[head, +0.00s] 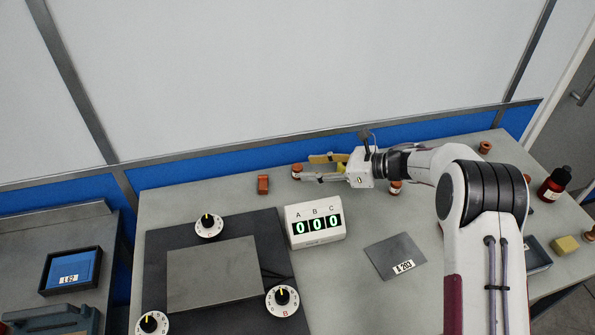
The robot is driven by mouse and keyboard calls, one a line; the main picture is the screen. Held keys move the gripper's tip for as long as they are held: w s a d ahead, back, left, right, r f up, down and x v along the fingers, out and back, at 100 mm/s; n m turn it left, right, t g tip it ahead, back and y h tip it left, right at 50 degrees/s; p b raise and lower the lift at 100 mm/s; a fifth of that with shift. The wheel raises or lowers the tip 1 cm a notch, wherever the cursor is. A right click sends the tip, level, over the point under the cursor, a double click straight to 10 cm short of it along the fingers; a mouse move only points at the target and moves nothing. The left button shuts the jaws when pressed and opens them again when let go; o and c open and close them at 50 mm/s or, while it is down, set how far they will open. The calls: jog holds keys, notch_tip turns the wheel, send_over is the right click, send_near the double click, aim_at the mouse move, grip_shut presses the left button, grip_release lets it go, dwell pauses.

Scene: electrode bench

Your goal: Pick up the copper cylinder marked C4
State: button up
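A small copper cylinder (297,170) stands near the back edge of the bench, right by my fingertips. A second small copper piece with a pale band (395,188) stands just below my wrist, partly hidden by the arm. Another copper piece (485,147) stands at the back right. No C4 mark is legible on any of them. My gripper (306,168) reaches left, low over the bench, with its two fingers apart. The first cylinder is at the tips; I cannot tell whether it is between them or touching them.
A copper block (263,185) stands left of the gripper. A white counter box reading 000 (316,223), a grey plate (395,256) and a dark platform with dials (212,270) lie in front. A brown bottle (553,185) stands far right. A wall backs the bench.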

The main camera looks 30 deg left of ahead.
aim_at(298, 166)
jog(key=shift+s+x, duration=0.2)
jog(key=shift+x, duration=2.45)
jog(key=shift+d, duration=0.1)
grip_shut()
